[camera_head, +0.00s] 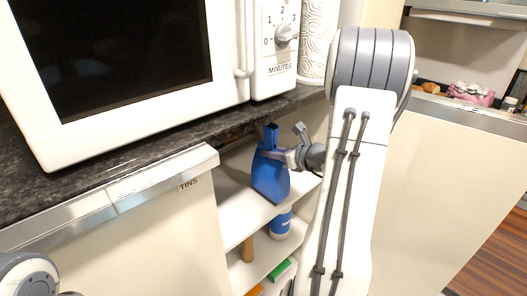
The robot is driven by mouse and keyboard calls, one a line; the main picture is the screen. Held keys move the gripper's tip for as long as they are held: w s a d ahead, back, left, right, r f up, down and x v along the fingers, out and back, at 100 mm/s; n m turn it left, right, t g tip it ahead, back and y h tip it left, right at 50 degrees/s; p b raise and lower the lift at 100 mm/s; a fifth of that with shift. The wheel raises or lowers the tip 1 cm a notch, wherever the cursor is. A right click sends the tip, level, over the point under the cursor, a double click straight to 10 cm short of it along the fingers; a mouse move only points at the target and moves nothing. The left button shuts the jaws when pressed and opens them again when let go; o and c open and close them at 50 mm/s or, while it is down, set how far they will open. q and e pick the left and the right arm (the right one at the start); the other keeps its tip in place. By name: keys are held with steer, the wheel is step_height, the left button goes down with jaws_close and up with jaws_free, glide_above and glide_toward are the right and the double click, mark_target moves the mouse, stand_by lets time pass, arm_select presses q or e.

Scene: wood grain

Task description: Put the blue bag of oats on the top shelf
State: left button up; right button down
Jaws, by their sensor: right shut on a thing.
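A blue bag of oats (270,176) is upright at the top shelf (246,212) of the open cupboard under the dark counter. My right gripper (283,157) is shut on the bag's upper part from the right. The bag's lower end is at the shelf board; I cannot tell whether it rests on it or hangs just above. My right arm hides the right side of the cupboard. On the left, only part of my left arm shows at the bottom corner; its gripper is out of view.
The counter edge (225,132) runs close above the bag. A white microwave (224,72) and a paper towel roll (315,40) stand on the counter. A blue-and-white container (281,225) and a green item (280,269) are on lower shelves.

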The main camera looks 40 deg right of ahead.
steer(key=shift+w+a, duration=0.15)
steer(key=shift+w, duration=1.7)
steer(key=shift+f, duration=0.75)
steer(key=c, duration=0.8)
jaws_free()
steer(key=shift+s, duration=0.1)
steer(key=v, duration=1.2)
steer(key=shift+s+f, duration=0.1)
